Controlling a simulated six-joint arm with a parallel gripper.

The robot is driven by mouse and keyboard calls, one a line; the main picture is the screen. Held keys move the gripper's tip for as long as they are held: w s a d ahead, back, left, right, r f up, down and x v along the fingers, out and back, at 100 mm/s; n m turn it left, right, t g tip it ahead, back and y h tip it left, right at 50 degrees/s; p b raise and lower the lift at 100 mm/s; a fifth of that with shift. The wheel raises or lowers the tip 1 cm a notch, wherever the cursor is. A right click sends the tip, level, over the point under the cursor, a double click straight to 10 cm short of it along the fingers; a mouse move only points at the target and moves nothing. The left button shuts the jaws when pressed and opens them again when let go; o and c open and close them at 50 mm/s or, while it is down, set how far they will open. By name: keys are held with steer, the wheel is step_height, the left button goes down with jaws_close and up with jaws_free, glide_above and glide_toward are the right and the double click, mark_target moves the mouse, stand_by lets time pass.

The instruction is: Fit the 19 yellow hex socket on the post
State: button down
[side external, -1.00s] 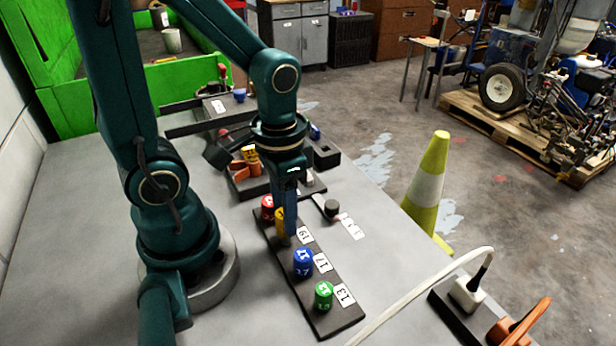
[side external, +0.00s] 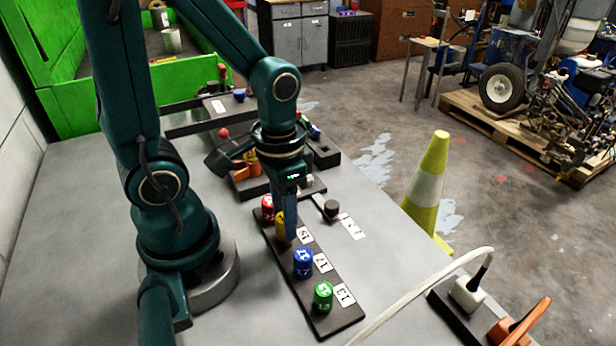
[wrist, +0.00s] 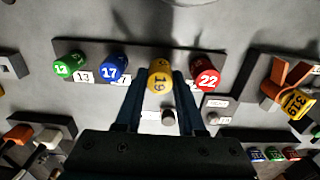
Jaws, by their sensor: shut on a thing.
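The yellow hex socket marked 19 (wrist: 159,78) is between the fingers of my gripper (wrist: 160,90) in the wrist view, and the gripper is shut on it. In the side view the socket (side external: 281,232) is partly hidden by my gripper (side external: 290,228). It is at its place on the dark socket rail (side external: 330,322), between the red and blue sockets; I cannot tell whether it is lifted clear. A short dark cylinder, probably the post (side external: 331,208), stands beside the rail near a white label, and it also shows in the wrist view (wrist: 169,117).
Red 22 (side external: 267,207), blue 17 (side external: 303,263) and green 13 (side external: 323,296) sockets stand on the rail. An orange and dark tool holder (side external: 246,168) lies behind. A pale cable (side external: 420,292) crosses the front right. Bare table lies left of the rail.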

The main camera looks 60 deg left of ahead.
steer(key=shift+r, duration=0.25)
steer(key=shift+r, duration=0.35)
steer(key=shift+f, duration=0.2)
stand_by(2.9)
steer(key=shift+r, duration=0.3)
steer(key=shift+f, duration=0.55)
stand_by(2.1)
steer(key=shift+r, duration=0.65)
steer(key=shift+c, duration=0.6)
jaws_free()
